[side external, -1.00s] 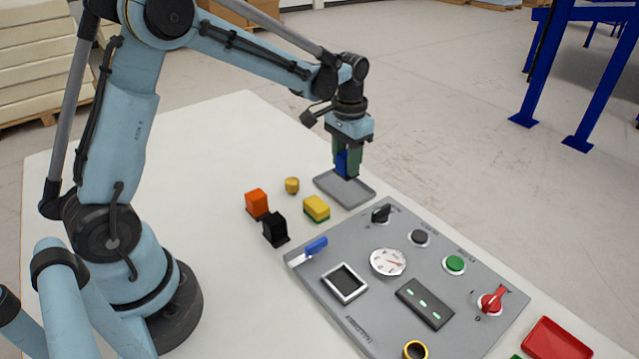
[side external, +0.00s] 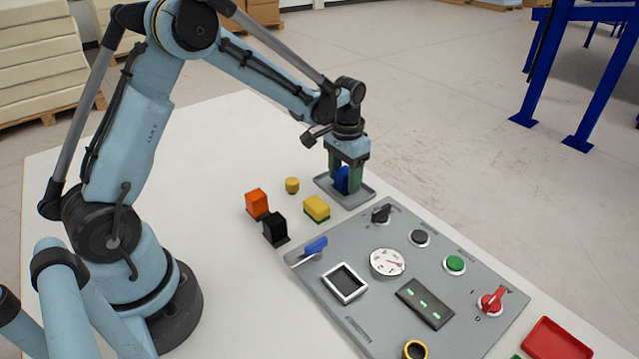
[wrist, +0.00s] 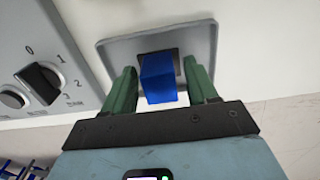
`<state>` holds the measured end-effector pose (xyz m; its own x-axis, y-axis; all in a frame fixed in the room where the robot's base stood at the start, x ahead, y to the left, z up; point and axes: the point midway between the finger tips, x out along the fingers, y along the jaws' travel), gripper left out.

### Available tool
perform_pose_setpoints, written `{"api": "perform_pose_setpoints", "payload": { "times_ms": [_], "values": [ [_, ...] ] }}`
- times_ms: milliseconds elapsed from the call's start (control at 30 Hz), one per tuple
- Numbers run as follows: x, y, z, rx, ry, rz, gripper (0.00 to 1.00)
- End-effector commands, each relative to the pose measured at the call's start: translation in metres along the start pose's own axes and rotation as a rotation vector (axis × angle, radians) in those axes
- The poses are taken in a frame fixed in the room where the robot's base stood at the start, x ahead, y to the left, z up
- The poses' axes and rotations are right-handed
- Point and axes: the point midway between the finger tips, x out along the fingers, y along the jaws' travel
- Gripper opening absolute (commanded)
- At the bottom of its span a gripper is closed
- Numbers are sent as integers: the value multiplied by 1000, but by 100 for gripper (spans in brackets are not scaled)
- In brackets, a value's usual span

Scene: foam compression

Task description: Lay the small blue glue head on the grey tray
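The small blue glue head (side external: 342,180) stands on the grey tray (side external: 365,194), with a dark square base under it in the wrist view. In the wrist view the blue block (wrist: 158,80) sits near the middle of the tray (wrist: 118,55). My gripper (side external: 345,182) is low over the tray with its two green fingers on either side of the blue head. In the wrist view the fingers of my gripper (wrist: 161,88) are spread, with a gap visible on each side of the block.
A grey control panel (side external: 375,320) with knobs, a gauge and buttons lies beside the tray. An orange block (side external: 257,203), a black block (side external: 275,228), a yellow-green block (side external: 316,208) and a yellow cylinder (side external: 292,185) stand to the left. A red tray (side external: 555,342) is at lower right.

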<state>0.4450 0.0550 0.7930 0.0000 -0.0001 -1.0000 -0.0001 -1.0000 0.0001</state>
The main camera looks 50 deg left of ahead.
Motion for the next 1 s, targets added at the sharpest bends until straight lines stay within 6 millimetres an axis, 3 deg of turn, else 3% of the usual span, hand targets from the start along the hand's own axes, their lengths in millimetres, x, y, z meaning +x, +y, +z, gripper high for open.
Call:
{"api": "perform_pose_setpoints", "payload": {
  "times_ms": [300, 467, 1000],
  "values": [
    [-1, 0, 0, 0, 0, 0, 64],
    [-12, 0, 0, 0, 0, 0, 64],
    [-107, 0, 0, 0, 0, 0, 64]
  ]
}}
